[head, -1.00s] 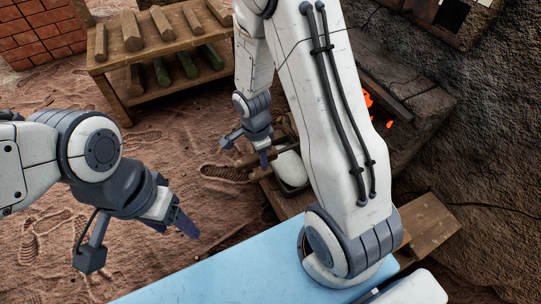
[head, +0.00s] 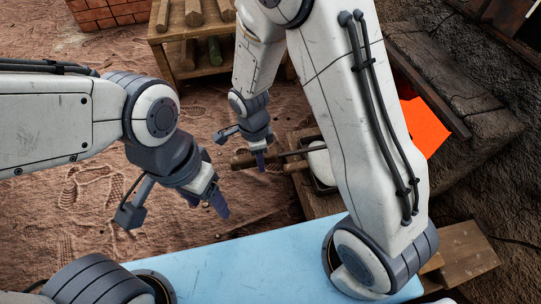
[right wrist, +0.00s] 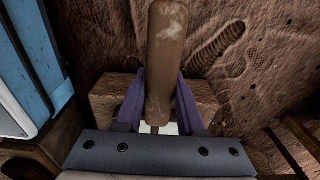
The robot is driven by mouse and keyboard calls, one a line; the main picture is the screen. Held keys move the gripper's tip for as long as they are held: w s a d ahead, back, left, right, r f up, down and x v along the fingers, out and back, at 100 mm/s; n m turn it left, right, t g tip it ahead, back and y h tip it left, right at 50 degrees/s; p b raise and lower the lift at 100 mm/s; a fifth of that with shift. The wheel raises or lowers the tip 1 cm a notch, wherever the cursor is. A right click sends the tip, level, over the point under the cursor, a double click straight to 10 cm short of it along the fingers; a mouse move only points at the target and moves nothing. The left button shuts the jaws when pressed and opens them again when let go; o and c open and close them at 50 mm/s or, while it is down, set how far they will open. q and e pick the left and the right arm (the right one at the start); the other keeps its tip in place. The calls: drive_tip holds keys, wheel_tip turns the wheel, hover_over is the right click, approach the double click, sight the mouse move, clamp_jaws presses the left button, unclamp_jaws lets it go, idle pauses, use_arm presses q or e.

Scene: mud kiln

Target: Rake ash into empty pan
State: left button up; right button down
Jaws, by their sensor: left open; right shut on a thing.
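My right gripper (head: 260,157) is shut on a brown wooden handle (head: 240,162), low beside a wooden stand. In the right wrist view the handle (right wrist: 166,60) stands between the two purple fingers, with a pale patch just beyond them. I cannot tell whether the mass is ash. The handle's far end and any rake head are not clear. My left gripper (head: 207,197) is open and empty above the dirt floor.
The kiln's orange glowing opening (head: 427,128) is at the right, partly behind my right arm. A wooden rack (head: 174,38) with logs stands at the back. A wooden step (head: 465,250) is at the lower right. Footprinted dirt floor (head: 90,200) is clear at left.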

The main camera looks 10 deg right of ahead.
drive_tip(key=a+p, duration=0.2)
drive_tip(key=a, duration=1.4)
drive_tip(key=shift+a, duration=0.3)
wheel_tip(320, 180, up, 4)
drive_tip(key=p, duration=0.4)
drive_tip(key=shift+p, duration=0.3)
drive_tip(key=shift+d, duration=0.1)
